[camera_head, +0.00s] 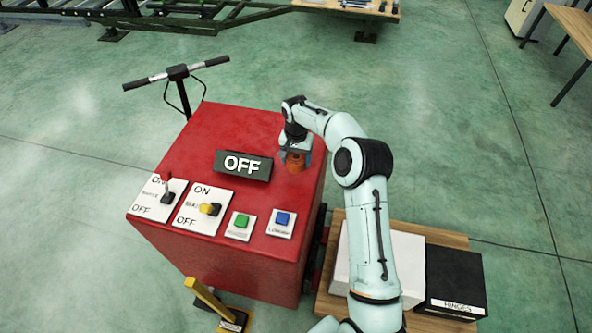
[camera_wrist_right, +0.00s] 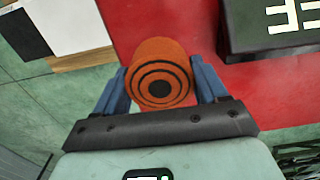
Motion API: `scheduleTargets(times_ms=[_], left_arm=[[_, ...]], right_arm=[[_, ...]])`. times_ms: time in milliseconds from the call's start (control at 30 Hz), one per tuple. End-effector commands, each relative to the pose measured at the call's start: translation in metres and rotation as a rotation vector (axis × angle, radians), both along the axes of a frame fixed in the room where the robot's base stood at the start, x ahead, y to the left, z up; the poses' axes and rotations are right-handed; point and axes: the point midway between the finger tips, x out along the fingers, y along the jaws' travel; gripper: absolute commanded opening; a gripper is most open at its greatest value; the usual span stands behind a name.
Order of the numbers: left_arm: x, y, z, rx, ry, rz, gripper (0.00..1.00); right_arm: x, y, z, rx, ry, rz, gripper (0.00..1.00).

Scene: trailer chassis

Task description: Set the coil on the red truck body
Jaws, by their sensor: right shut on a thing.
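The coil (camera_wrist_right: 160,75) is an orange cylinder with dark rings on its end face. In the head view the coil (camera_head: 295,162) is at the right part of the red truck body's top (camera_head: 235,125). My right gripper (camera_head: 297,152) is shut on the coil, with a blue finger on each side of it in the right wrist view (camera_wrist_right: 162,88). The coil is over the red top; I cannot tell whether its underside touches it. My left gripper is not in view.
A dark OFF sign (camera_head: 243,166) stands left of the coil. Levers and green (camera_head: 241,221) and blue (camera_head: 283,218) buttons line the front of the top. A handlebar (camera_head: 177,73) rises behind. A white box (camera_head: 400,262) and black box (camera_head: 456,280) stand at right.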

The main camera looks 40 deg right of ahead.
Motion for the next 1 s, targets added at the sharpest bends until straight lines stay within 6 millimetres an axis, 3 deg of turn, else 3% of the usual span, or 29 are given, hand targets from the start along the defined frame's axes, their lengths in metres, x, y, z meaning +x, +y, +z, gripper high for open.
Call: scheduleTargets(times_ms=[267,500,900,933,1000], left_arm=[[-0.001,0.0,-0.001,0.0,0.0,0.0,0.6],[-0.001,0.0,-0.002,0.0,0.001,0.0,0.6],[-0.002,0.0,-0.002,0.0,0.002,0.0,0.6],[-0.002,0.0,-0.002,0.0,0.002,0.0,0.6],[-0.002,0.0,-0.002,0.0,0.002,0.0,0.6]], right_arm=[[0.0,-0.001,-0.022,-0.001,-0.001,0.0,0.35],[0.0,0.0,-0.056,0.0,0.0,-0.001,0.35],[0.001,0.0,-0.061,-0.001,-0.002,0.0,0.35],[0.001,0.0,-0.062,-0.002,-0.001,0.0,0.75],[0.001,-0.001,-0.061,-0.001,-0.002,0.0,0.98]])
